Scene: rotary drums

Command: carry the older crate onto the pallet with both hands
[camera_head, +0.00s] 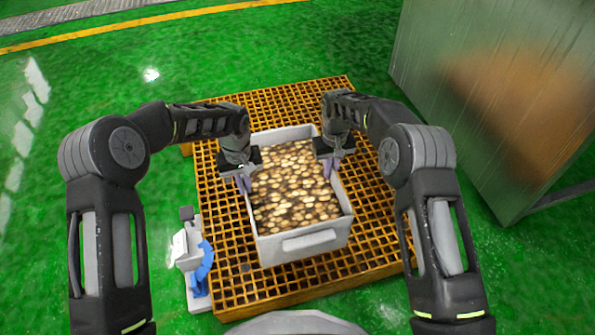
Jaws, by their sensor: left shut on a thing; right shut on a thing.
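A light grey crate (300,244) full of small round tan and brown pieces is in the middle of the head view. It is over the orange grid pallet (235,277), inside its edges; I cannot tell whether its base touches the grid. My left gripper (244,181) is shut on the crate's left wall. My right gripper (332,168) is shut on its right wall. The crate looks level. The grippers and forearms hide parts of both side walls.
A small white and blue device (194,262) stands on the green floor beside the pallet's left edge. Open green floor lies to the left, with a yellow line (110,27) at the back.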

